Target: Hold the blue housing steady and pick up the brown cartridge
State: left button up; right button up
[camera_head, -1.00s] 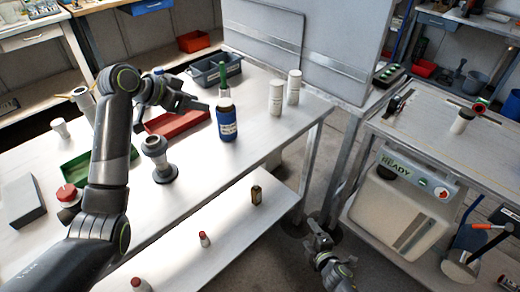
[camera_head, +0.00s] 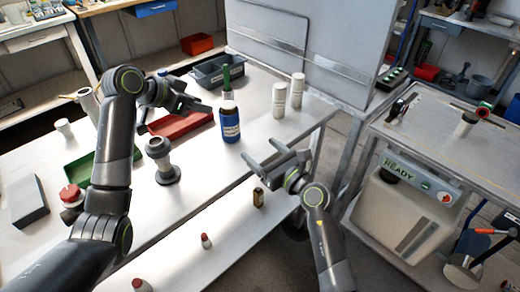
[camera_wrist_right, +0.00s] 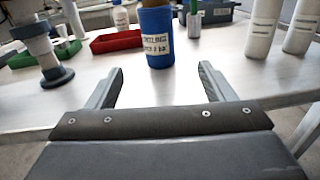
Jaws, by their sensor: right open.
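The blue housing (camera_head: 230,127) stands upright on the white table and carries a pale label. My right gripper (camera_head: 261,151) is open and empty at the table's front edge, to the right of the housing. In the right wrist view the housing (camera_wrist_right: 157,38) stands ahead, between and beyond the open fingers (camera_wrist_right: 160,75).
A grey flanged fitting (camera_head: 160,160) stands left of the housing. A red tray (camera_head: 180,125) and a grey bin (camera_head: 216,72) lie behind. Two white cylinders (camera_head: 279,100) stand to the right. A small brown bottle (camera_head: 258,197) is on the lower shelf.

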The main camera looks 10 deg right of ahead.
aim_at(226, 121)
jog(key=shift+w+a+r, duration=0.15)
jog(key=shift+w+a, duration=0.25)
jog(key=shift+a, duration=0.05)
jog(key=x, duration=1.6)
jog(key=shift+w+a, duration=0.15)
jog(key=shift+w, duration=0.05)
jog(key=c, duration=1.2)
